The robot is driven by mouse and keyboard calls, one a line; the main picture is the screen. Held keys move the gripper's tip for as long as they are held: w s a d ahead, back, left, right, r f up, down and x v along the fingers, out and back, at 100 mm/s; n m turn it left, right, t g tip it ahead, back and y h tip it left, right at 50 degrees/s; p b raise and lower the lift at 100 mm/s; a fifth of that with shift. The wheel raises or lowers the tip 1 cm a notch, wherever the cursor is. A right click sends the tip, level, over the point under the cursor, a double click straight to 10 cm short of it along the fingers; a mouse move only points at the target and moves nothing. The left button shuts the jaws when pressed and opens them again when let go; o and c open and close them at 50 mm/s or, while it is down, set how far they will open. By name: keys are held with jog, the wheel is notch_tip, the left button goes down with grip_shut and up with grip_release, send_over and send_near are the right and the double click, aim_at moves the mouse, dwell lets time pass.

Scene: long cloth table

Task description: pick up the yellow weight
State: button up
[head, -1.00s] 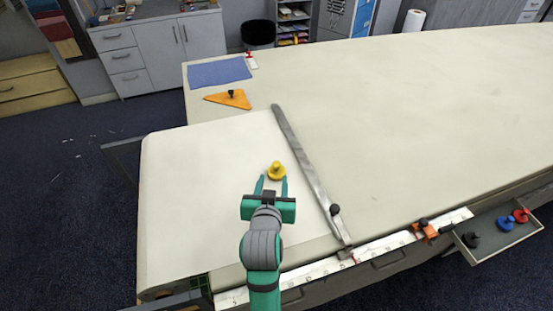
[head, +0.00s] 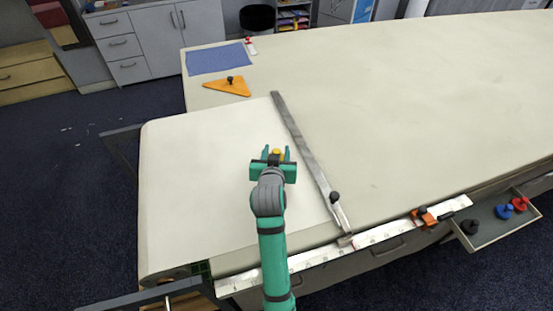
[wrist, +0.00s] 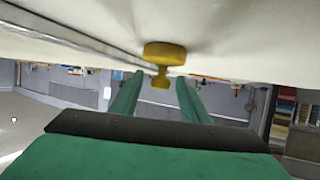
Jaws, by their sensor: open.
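The yellow weight (head: 277,153) stands on the pale cloth of the table, mostly hidden behind my gripper in the head view. In the wrist view the yellow weight (wrist: 164,54) shows its wide base and narrower knob, upside down in the picture. My gripper (head: 276,152) is open, with one green finger on each side of the weight. In the wrist view the gripper's fingers (wrist: 160,85) reach toward the weight with gaps on both sides. I cannot tell whether either finger touches it.
A long metal straightedge (head: 305,155) with a black knob lies right of my gripper. An orange triangle (head: 228,87) and a blue cloth (head: 215,59) lie farther back. An open drawer (head: 500,225) at the right holds black, blue and red weights. Cloth left of my gripper is clear.

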jog(key=shift+w, duration=0.1)
grip_shut()
jog(key=shift+r, duration=0.1)
